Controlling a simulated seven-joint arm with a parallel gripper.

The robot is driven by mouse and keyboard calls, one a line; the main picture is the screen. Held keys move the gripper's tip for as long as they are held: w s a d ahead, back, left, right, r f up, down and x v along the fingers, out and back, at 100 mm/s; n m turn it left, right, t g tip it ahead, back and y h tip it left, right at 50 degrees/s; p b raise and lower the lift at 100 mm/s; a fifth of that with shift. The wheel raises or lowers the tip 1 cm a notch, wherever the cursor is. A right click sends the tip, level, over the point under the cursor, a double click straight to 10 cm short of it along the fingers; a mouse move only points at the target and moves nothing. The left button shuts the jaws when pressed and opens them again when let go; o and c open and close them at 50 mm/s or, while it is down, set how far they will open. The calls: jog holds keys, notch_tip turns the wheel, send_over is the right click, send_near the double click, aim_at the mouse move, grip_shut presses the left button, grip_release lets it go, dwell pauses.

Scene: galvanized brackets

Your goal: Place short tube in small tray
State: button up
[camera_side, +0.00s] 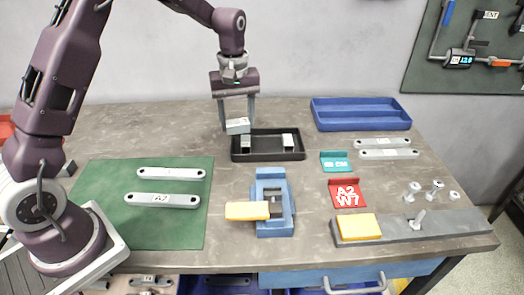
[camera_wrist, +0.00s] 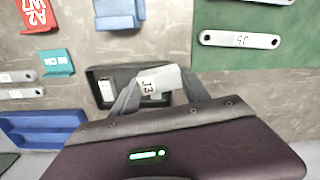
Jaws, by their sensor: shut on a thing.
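My gripper (camera_side: 237,119) is shut on a short tube (camera_side: 238,126), a pale grey block-like piece. In the wrist view the short tube (camera_wrist: 160,80) shows the label J3 between the fingers. It is held above the left part of the small tray (camera_side: 268,157), which is black and shallow. The small tray also shows in the wrist view (camera_wrist: 125,72), partly hidden by the fingers and tube. Two other pale short pieces (camera_side: 288,140) (camera_side: 245,141) show in the tray, one at the right and one at the left below the held tube.
A blue divided tray (camera_side: 361,114) stands behind at right. A blue vise (camera_side: 272,215) with a yellow block (camera_side: 247,211) is in front. Teal (camera_side: 335,162) and red (camera_side: 347,193) brackets lie at right. Flat bars lie on the green mat (camera_side: 100,205) at left.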

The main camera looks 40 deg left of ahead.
aim_at(257, 148)
jog(key=w+a+f+n, duration=0.2)
jog(key=w+n, duration=0.7)
jog(key=n, duration=0.7)
jog(key=f, duration=0.9)
jog(key=shift+d+f, duration=0.2)
jog(key=shift+f, duration=0.2)
jog(key=shift+s, duration=0.1)
jog(key=o, duration=1.4)
jog(key=shift+f, duration=0.15)
